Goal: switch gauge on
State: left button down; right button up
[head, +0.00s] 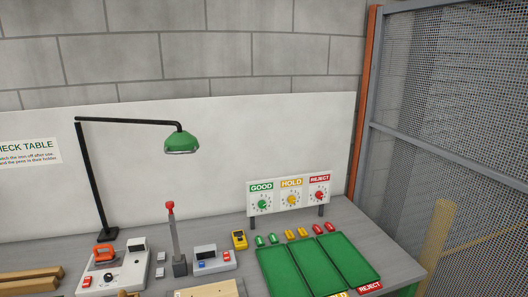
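A small grey box (213,263) with a dark panel on top, a red switch (226,256) and a blue part on its front stands mid-table. A yellow handheld meter (239,239) with a dark face is just behind and right of it. I cannot tell for sure which is the gauge, nor whether the switch is on or off. A larger white unit (127,272) with a black knob, a red switch (87,282) and an orange part on top stands at left. Neither of my grippers is in view.
A green lamp (182,143) on a black arm overhangs the table. A red-tipped lever (173,240) stands left of the grey box. Green trays (281,272) lie at right, below a GOOD/HOLD/REJECT dial panel (290,197). Wooden bars (30,282) lie at left.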

aim_at(226, 255)
jog(key=k, duration=0.5)
jog(key=z, duration=1)
jog(key=i, duration=0.95)
jog(key=u, duration=2.6)
